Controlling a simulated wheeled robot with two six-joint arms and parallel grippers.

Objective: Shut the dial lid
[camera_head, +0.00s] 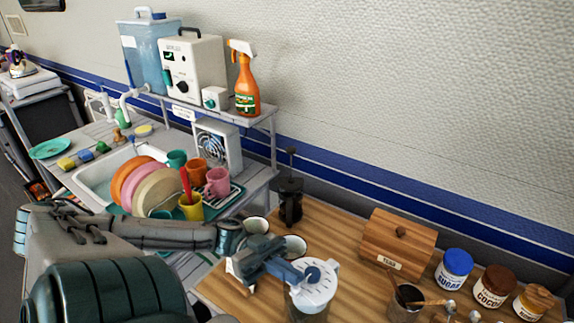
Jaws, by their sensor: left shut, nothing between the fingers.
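The dial lid (326,291) is a round white lid with small marks, on top of a dark, see-through jar (306,314) at the bottom centre of the head view. My left arm comes in from the left, and its blue left gripper (308,273) is shut and empty over the lid's upper left part. The gripper hides part of the lid. I cannot tell whether the fingertips touch it or whether the lid is open or closed. My right gripper is not in view.
A wooden box (398,243), a blue-capped sugar jar (454,270) and a brown-capped cocoa jar (493,287) stand right of the lid. A dark cup of utensils (405,303) is nearer. A dish rack is at left.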

